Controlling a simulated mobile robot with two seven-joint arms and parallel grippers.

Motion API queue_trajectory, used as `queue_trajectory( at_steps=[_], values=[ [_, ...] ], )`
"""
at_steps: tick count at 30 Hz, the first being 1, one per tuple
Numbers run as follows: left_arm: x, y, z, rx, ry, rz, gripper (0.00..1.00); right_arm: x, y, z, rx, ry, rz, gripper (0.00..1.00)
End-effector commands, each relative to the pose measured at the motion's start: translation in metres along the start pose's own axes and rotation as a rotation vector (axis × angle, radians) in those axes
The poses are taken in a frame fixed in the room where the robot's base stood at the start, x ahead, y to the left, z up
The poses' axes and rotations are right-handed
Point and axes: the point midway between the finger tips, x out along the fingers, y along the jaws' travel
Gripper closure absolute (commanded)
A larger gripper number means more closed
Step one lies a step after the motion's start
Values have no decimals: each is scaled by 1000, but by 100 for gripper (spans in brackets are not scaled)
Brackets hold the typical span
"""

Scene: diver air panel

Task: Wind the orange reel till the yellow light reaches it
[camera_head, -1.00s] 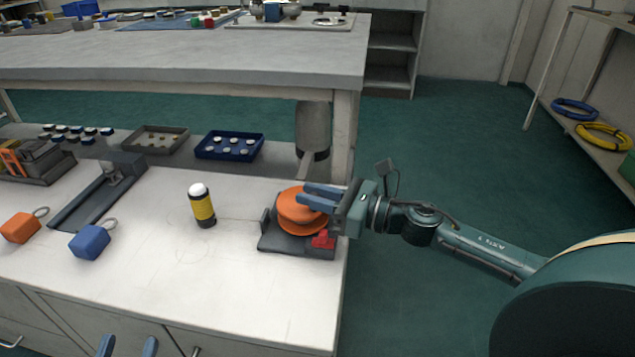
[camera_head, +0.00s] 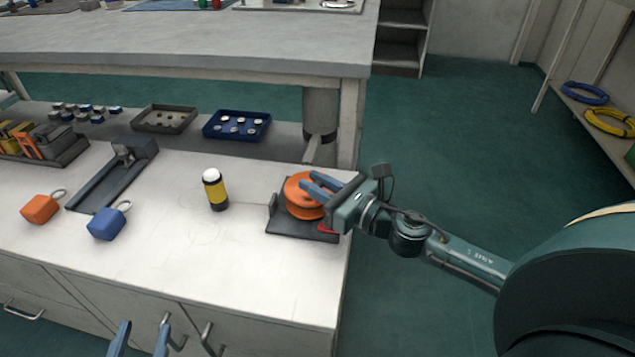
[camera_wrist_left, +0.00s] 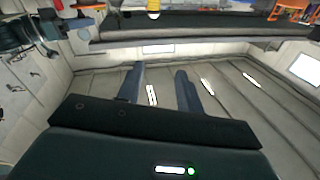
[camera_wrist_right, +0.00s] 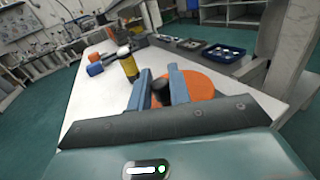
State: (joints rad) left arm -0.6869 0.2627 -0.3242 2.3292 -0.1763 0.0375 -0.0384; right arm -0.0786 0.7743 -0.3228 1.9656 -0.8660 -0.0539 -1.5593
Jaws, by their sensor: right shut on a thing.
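The orange reel (camera_head: 301,197) sits on a dark base (camera_head: 292,228) near the right end of the white bench; it also shows in the right wrist view (camera_wrist_right: 199,86). My right gripper (camera_head: 318,189) reaches over it from the right. In the right wrist view its fingers (camera_wrist_right: 160,92) are shut on the reel's dark knob (camera_wrist_right: 159,94). A yellow and black light (camera_head: 216,191) with a white top stands upright left of the reel, apart from it. My left gripper (camera_head: 140,340) is at the bottom edge, its fingers apart and empty, also in the left wrist view (camera_wrist_left: 159,80).
A blue block (camera_head: 106,223) and an orange block (camera_head: 40,209), each with a ring, lie at the left of the bench. A dark channel-shaped fixture (camera_head: 113,176) lies behind them. A blue tray (camera_head: 237,126) stands behind. The bench front between light and edge is clear.

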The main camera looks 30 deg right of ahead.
Motion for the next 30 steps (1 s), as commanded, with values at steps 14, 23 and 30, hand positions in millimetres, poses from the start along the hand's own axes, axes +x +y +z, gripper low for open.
queue_trajectory(
  at_steps=[14,23,30],
  values=[
    [1,0,-2,0,8,2,64,0,0,0,0,1,2,62],
    [0,2,-2,6,25,4,64,-26,1,-3,2,4,1,62],
    [0,4,-4,11,58,11,64,-64,1,-3,6,3,0,62]
  ],
)
